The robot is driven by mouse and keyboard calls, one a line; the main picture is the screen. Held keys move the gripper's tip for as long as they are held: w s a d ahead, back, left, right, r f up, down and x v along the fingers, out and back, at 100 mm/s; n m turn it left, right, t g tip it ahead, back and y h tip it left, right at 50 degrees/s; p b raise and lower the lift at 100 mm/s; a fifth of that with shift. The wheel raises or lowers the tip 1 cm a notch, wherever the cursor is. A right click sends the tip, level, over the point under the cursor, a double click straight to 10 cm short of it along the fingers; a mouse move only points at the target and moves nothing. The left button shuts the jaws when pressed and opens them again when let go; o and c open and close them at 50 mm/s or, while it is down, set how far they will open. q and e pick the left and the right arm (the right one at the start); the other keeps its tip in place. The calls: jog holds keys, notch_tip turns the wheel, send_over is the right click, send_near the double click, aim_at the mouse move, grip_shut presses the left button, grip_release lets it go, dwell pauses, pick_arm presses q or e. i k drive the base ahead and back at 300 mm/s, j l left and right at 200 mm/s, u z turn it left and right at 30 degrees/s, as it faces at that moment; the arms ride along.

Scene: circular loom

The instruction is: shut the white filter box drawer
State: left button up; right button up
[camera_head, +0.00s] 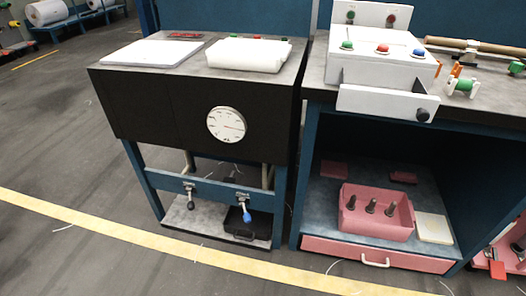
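The white filter box (385,68) stands on the right bench top, with green, red and blue buttons on its upper face. Its white drawer (380,100) sticks out of the box's front, towards me, so it is open. A dark round knob (423,115) is at the right end of the drawer front. The inside of the drawer is mostly hidden. Neither of my grippers is in view.
The left bench (130,105) carries a white board and a white padded block. Under the right bench, a pink tray (378,235) holds dark pegs above a pink drawer (380,259). The floor in front is clear except for thin thread scraps.

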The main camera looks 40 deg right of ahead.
aim_at(416, 104)
jog(key=z, duration=1.85)
